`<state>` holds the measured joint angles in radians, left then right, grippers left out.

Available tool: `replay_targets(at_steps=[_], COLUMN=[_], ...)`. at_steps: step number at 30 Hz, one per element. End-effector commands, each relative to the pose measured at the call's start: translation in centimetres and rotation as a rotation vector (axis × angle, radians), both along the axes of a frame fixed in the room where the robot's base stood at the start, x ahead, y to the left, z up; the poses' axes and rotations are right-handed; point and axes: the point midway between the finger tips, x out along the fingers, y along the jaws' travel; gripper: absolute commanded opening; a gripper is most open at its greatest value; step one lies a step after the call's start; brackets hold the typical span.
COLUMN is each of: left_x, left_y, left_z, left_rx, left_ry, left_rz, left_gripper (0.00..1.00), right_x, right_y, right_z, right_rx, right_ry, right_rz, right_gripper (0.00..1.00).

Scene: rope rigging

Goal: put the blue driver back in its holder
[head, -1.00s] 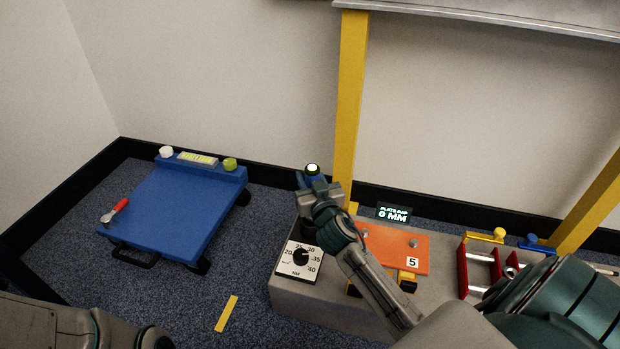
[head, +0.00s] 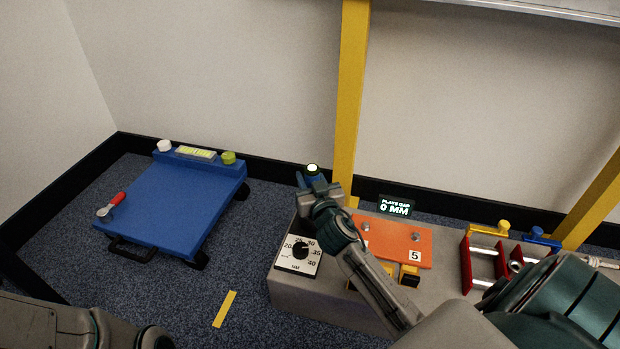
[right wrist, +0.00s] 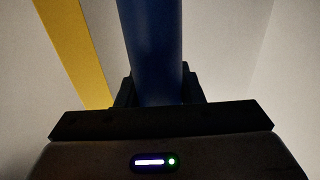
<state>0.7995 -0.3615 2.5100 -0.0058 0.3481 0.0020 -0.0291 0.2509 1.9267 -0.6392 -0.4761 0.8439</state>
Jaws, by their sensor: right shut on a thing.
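My right gripper (head: 316,187) is above the left end of a grey bench, shut on the blue driver, which shows as a blue shaft in the right wrist view (right wrist: 152,50). In the head view only a little of the driver shows at the gripper, with a bright white, green-edged round end (head: 312,168) on top. A red rack (head: 466,265) stands on the bench's right part, with a yellow piece (head: 489,229) and a blue piece (head: 541,238) behind it. I cannot tell which is the driver's holder. My left gripper is out of view.
The grey bench (head: 330,295) carries a torque dial (head: 298,252), an orange plate (head: 400,240) and a "0 MM" display (head: 396,207). Yellow posts (head: 350,110) rise behind.

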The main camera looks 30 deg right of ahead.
Motion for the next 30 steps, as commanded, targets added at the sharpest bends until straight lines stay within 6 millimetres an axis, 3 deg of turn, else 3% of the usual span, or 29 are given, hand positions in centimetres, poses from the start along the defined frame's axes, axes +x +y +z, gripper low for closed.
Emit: replay_targets(at_steps=[30], left_x=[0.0], left_y=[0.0], left_z=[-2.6], left_rx=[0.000], left_ry=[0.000], left_rz=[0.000], left_gripper=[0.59], right_x=[0.0], right_y=[0.0], right_z=[-2.7], right_rx=[-0.001], right_ry=[-0.003], right_rz=[0.001], right_gripper=[0.06])
